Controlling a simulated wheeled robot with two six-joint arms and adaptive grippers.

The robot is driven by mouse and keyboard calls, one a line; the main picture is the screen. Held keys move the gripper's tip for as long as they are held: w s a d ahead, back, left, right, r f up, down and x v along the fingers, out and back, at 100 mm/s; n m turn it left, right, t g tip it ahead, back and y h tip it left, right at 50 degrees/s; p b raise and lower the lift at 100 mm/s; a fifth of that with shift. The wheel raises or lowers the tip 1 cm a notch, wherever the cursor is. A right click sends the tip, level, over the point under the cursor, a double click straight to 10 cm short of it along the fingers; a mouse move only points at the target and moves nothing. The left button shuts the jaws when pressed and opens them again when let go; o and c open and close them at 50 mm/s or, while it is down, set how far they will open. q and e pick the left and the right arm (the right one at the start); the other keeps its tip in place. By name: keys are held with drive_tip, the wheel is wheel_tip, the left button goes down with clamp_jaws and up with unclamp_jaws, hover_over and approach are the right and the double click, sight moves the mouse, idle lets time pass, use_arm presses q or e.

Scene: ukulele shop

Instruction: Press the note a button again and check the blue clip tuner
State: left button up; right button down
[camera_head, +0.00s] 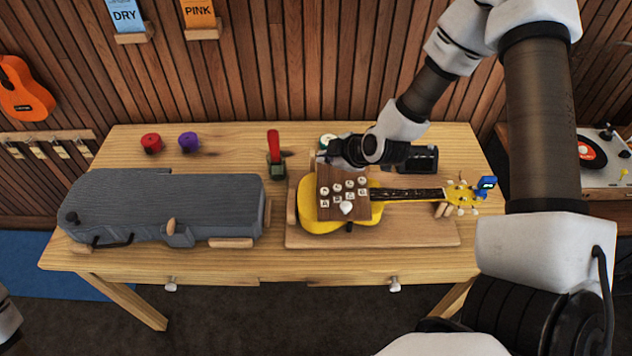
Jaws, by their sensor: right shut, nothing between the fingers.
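A brown button box (328,207) with several small white buttons and letter labels stands in front of, or over, the body of a yellow ukulele (376,210). An A label shows at its left. My right gripper (326,157) is shut and empty at the box's upper back edge; I cannot tell whether it touches the box or a button. The blue clip tuner (487,183) sits on the ukulele's headstock at the right, and its small screen shows a greenish glow. The reading is too small to make out. My left gripper is out of view.
A grey instrument case (165,203) lies on the table's left half. A dark device (420,158) stands behind the neck. The table's front strip is clear.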

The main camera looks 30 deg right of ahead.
sight(326, 192)
wheel_tip(326, 192, down, 8)
drive_tip(key=b, duration=0.8)
drive_tip(key=shift+s, duration=0.15)
drive_tip(key=shift+f+b, duration=0.3)
drive_tip(key=shift+f, duration=0.15)
idle(0.6)
drive_tip(key=shift+f, duration=0.4)
drive_tip(key=shift+f+b, duration=0.45)
drive_tip(key=shift+f, duration=0.05)
idle(0.6)
drive_tip(key=shift+r+p, duration=1)
drive_tip(key=shift+p, duration=0.1)
